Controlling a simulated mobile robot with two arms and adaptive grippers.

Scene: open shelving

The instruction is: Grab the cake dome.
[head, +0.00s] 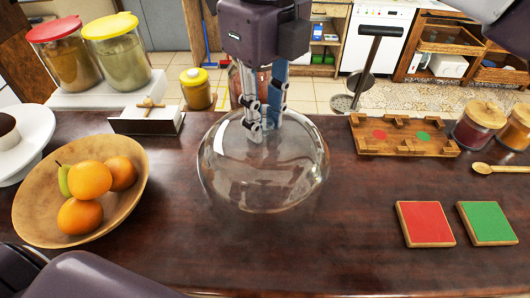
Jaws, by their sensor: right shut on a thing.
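The cake dome (290,180) is a clear round glass cover in the middle of the dark wooden counter. My right gripper (262,125) comes down from the top of the head view and is shut on the top of the dome. Its fingers hide the spot they grip. I cannot tell whether the dome's rim touches the counter or hangs just above it. My left gripper does not show.
A wooden bowl (35,218) of fruit and a white cake stand (35,130) are at the left. A wooden rack (400,148), red tile (425,222), green tile (487,222) and jars (478,128) are at the right. Counter around the dome's front is clear.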

